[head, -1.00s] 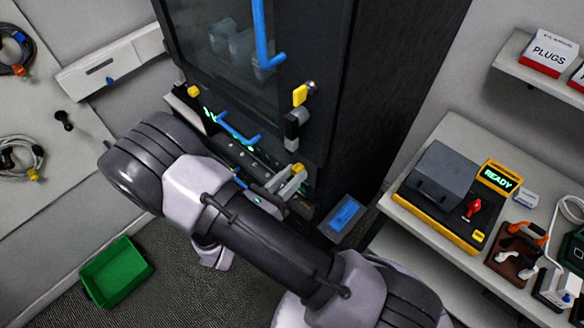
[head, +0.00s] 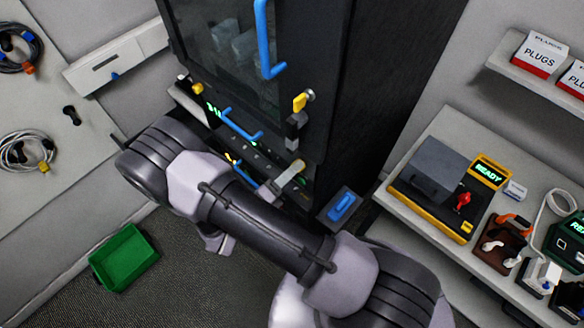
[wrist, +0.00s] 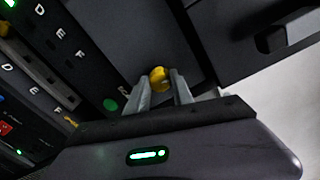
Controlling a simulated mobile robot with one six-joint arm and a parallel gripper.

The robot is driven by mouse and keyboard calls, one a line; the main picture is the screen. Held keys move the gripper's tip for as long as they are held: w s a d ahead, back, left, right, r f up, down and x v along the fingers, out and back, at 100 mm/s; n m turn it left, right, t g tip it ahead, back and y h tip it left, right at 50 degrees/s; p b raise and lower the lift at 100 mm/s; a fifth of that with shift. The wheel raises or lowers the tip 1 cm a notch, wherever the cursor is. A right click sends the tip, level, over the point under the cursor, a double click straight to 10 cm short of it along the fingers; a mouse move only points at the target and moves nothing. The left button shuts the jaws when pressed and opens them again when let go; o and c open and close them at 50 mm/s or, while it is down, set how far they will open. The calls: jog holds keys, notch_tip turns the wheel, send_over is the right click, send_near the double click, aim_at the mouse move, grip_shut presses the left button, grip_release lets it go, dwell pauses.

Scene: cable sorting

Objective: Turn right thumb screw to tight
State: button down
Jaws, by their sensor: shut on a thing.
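The right thumb screw, a small yellow knob (wrist: 158,78), sits at the lower right of the dark cabinet front. In the wrist view my gripper (wrist: 160,86) has one grey finger on each side of it and is shut on it. In the head view the gripper (head: 284,178) reaches the cabinet's lower right corner, with a bit of yellow (head: 299,165) at its tips. My arm hides part of the panel there. The screw's turn angle cannot be told.
The cabinet has blue handles (head: 268,40) and a yellow latch (head: 301,102) above the gripper. A blue-topped box (head: 342,206) is close at the right. A bench with a READY device (head: 440,188) stands further right. A green bin (head: 124,258) lies on the floor at left.

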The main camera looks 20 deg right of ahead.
jog(key=shift+n, duration=1)
jog(key=c, duration=1.1)
grip_release()
jog(key=v, duration=1.7)
jog(key=shift+a+b, duration=0.2)
jog(key=shift+b, duration=0.1)
jog(key=shift+r, duration=0.1)
